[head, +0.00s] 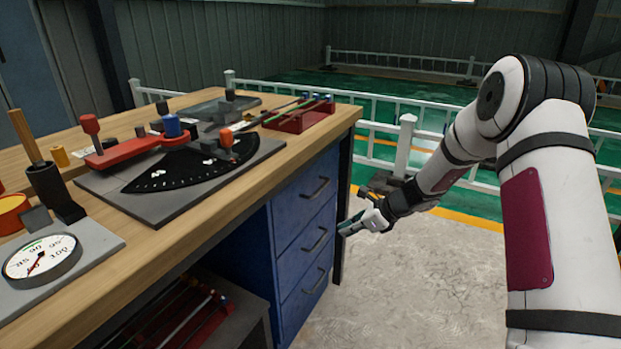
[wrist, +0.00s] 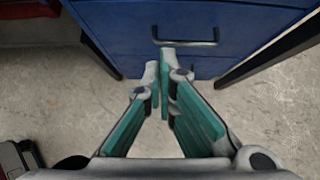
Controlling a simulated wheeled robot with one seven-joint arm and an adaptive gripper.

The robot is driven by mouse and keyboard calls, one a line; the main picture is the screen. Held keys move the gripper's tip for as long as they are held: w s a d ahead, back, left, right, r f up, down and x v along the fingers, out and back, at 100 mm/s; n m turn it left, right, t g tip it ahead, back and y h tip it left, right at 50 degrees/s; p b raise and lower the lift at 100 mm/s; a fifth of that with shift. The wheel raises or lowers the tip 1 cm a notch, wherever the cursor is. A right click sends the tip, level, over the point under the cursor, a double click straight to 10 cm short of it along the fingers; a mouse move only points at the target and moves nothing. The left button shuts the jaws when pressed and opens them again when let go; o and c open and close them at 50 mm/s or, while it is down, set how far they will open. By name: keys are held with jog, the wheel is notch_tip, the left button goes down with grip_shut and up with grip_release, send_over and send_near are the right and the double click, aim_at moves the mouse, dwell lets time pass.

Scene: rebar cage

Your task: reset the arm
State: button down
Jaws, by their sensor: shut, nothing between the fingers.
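My gripper (head: 345,230) is at the end of my arm, low beside the right end of the workbench in the head view. In the wrist view my gripper (wrist: 165,62) shows its two green-padded fingers meeting at the tips, with nothing between them. It points toward the blue drawer cabinet (wrist: 120,22). A drawer handle (wrist: 186,42) shows just beyond the fingertips. I cannot tell whether the fingertips touch the drawer front. The same cabinet shows in the head view (head: 285,262) under the benchtop.
The wooden workbench (head: 215,215) carries a bending tool with a red lever (head: 125,152), a dial gauge (head: 42,260) and a red rod tray (head: 300,118). Below is a shelf with rods (head: 190,320). Bare concrete floor (head: 420,285) lies right of the bench. A white railing (head: 403,145) stands behind.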

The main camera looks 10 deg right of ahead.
jog(key=s+a+r+n+g+h, duration=0.15)
jog(key=s+a+r+n, duration=0.25)
jog(key=s+r+n, duration=0.55)
jog(key=s+a+r+n+g, duration=0.25)
jog(key=s+r+n, duration=0.25)
jog(key=s+r, duration=0.8)
jog(key=s+d+n+h, duration=0.2)
jog(key=s+n, duration=0.1)
jog(key=s, duration=0.7)
jog(key=s+d+n+g+h, duration=0.1)
jog(key=s+d+n+h, duration=0.2)
jog(key=s, duration=0.6)
jog(key=s+d+n+h, duration=0.15)
jog(key=s+n, duration=0.25)
jog(key=s, duration=0.6)
notch_tip(320, 180, up, 32)
jog(key=t+p, duration=0.4)
jog(key=p, duration=2.5)
jog(key=shift+w+d+f+y, duration=0.2)
jog(key=shift+d+y, duration=0.1)
jog(key=shift+d, duration=0.15)
jog(key=shift+a+n, duration=0.1)
jog(key=shift+n, duration=0.15)
